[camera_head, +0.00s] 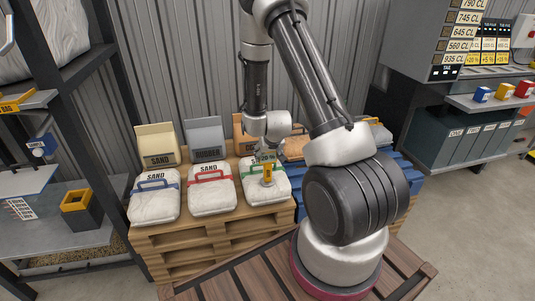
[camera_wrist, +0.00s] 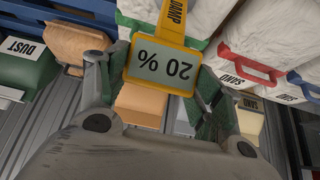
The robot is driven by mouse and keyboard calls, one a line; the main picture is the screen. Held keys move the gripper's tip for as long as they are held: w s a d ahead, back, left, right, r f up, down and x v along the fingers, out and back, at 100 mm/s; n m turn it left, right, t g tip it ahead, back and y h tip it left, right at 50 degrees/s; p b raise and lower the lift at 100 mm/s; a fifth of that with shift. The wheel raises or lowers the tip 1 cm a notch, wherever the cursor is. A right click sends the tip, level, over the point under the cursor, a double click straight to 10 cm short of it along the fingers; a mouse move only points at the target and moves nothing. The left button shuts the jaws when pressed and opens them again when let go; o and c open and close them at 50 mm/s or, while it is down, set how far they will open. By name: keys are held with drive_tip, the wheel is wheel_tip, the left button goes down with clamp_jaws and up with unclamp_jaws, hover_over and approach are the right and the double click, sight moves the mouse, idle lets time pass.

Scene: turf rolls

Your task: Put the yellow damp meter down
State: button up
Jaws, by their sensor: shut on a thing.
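The yellow damp meter (camera_wrist: 162,62) is in my gripper (camera_wrist: 158,85), held between the two fingers in the wrist view. Its screen reads 20 %, upside down in that view. In the head view the meter (camera_head: 267,173) shows as a small yellow shape below my gripper (camera_head: 266,157), in front of the white sand bag with the green handle (camera_head: 275,188). I cannot tell whether the meter touches that bag.
White sand bags with red (camera_head: 211,190) and blue (camera_head: 154,199) handles stand left of it on a wooden pallet stack (camera_head: 190,240). Tan (camera_head: 157,143) and grey (camera_head: 204,137) bags stand behind. A shelf (camera_head: 70,240) is at left; blue crates (camera_head: 408,178) are at right.

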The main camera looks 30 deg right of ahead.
drive_tip(key=o, duration=1.7)
drive_tip(key=shift+f, duration=0.1)
drive_tip(key=shift+o, duration=0.2)
drive_tip(key=shift+r, duration=0.2)
drive_tip(key=s+a+r+n+y, duration=0.1)
drive_tip(key=s+a+r, duration=0.1)
drive_tip(key=s+r, duration=0.5)
drive_tip(key=s+a+r+y, duration=0.1)
drive_tip(key=s+a+r, duration=0.15)
drive_tip(key=r, duration=0.85)
drive_tip(key=s+a+r+n, duration=0.1)
drive_tip(key=s+a+r, duration=0.25)
drive_tip(key=r, duration=0.55)
drive_tip(key=s+r+g, duration=0.1)
drive_tip(key=s+r, duration=0.3)
drive_tip(key=s, duration=0.5)
drive_tip(key=s+r+n+g, duration=0.1)
drive_tip(key=s+r, duration=0.3)
drive_tip(key=s, duration=0.5)
drive_tip(key=shift+d+r, duration=0.4)
